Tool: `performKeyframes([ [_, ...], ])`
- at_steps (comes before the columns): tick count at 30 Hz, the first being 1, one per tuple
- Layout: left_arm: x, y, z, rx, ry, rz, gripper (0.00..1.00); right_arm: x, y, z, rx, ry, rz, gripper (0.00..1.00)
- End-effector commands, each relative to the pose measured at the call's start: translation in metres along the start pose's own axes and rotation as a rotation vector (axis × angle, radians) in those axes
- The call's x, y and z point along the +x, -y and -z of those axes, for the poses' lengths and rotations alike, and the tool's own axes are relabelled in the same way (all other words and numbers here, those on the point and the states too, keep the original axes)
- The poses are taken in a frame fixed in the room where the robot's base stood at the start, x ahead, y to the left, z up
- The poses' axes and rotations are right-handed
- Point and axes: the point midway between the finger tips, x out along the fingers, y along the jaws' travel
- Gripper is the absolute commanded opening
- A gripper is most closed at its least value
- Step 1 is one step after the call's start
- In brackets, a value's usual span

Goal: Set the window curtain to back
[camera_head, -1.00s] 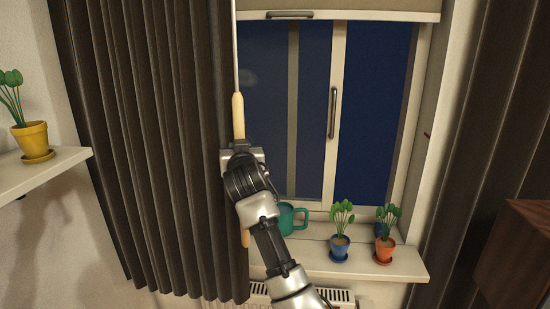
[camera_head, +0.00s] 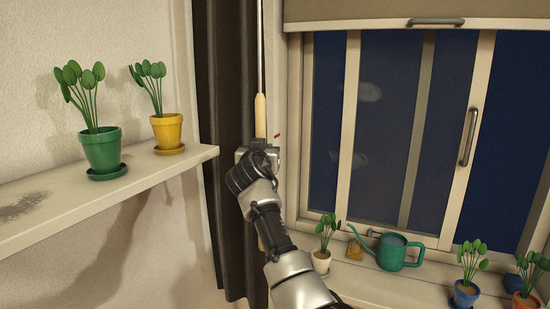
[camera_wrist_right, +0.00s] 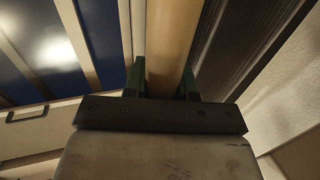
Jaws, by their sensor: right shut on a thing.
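The dark grey curtain (camera_head: 228,110) hangs in a narrow bunch at the left side of the window (camera_head: 400,130). Its draw wand, a thin rod with a wooden handle (camera_head: 260,115), hangs along the bunch's right edge. My right gripper (camera_head: 259,150) is shut on the wooden handle and hides part of it. In the right wrist view the handle (camera_wrist_right: 172,40) runs between the two fingers of the gripper (camera_wrist_right: 162,80), with the curtain's pleats (camera_wrist_right: 238,45) to the right. My left gripper is not in view.
A shelf (camera_head: 150,180) on the left wall holds a green pot (camera_head: 101,152) and a yellow pot (camera_head: 167,131) with plants. On the sill (camera_head: 365,285) stand a green watering can (camera_head: 393,252) and several potted plants. A blind (camera_head: 380,10) covers the window's top.

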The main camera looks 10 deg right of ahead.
Motion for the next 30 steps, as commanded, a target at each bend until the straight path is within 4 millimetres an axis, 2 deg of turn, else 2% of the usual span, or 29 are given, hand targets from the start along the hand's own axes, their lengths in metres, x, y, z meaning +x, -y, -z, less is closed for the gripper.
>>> performKeyframes([
  [6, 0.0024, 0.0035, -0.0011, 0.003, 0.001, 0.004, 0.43, 0.0021, 0.0088, 0.0009, 0.000, -0.001, 0.000, 0.00],
  [17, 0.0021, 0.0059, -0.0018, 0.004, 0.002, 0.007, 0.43, 0.0021, 0.0100, 0.0020, 0.003, -0.002, 0.002, 0.00],
  [18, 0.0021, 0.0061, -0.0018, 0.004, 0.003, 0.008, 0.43, 0.0020, 0.0101, 0.0021, 0.003, -0.002, 0.002, 0.29],
  [22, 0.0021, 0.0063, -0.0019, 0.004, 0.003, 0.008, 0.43, 0.0021, 0.0099, 0.0016, 0.003, -0.001, 0.001, 0.49],
  [23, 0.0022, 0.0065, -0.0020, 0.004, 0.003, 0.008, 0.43, 0.0021, 0.0098, 0.0014, 0.003, -0.001, 0.001, 0.52],
  [30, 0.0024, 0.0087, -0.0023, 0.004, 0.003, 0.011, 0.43, 0.0024, 0.0093, 0.0007, 0.002, 0.000, 0.000, 0.52],
])
